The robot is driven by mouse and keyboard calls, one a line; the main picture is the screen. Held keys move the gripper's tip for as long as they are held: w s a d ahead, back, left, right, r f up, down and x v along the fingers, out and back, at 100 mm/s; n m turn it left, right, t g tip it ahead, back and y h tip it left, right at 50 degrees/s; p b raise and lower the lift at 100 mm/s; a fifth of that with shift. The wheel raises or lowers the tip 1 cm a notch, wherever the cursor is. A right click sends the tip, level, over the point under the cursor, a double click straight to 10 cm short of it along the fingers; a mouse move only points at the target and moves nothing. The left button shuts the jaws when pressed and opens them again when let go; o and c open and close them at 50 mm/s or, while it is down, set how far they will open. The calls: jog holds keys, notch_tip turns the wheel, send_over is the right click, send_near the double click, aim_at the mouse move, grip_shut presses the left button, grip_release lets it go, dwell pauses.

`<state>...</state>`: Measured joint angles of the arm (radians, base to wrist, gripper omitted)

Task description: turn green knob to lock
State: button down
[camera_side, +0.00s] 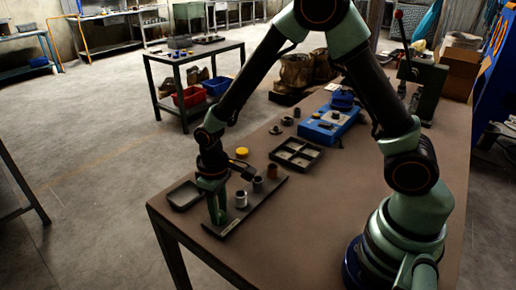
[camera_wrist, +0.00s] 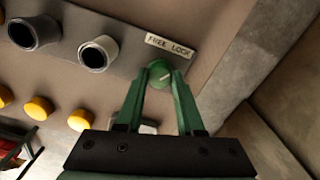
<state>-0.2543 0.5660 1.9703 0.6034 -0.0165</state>
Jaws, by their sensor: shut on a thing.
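The round green knob (camera_wrist: 160,69) sits at one end of a dark panel (camera_wrist: 128,38), beside a pale label reading "FREE LOCK" (camera_wrist: 169,45). My gripper (camera_wrist: 160,80) has its two green fingers on either side of the knob and is shut on it. I cannot tell for certain which word the knob points to. In the side view my gripper (camera_side: 217,217) reaches down to the near end of the panel (camera_side: 232,222). The knob is hidden there behind the fingers.
On the same panel stand a light grey cup (camera_side: 240,200), a dark cup (camera_side: 258,185) and a brownish one (camera_side: 272,171). A shallow black tray (camera_side: 185,196) lies left of my gripper. A compartment tray (camera_side: 296,154) and blue box (camera_side: 328,124) are farther back.

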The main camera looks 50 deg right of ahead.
jog(key=shift+s+a+m, duration=0.15)
jog(key=shift+m, duration=0.35)
jog(key=shift+f, duration=0.1)
jog(key=c, duration=0.5)
grip_release()
jog(key=shift+r, duration=0.35)
notch_tip(320, 180, up, 12)
jog(key=shift+f, duration=0.25)
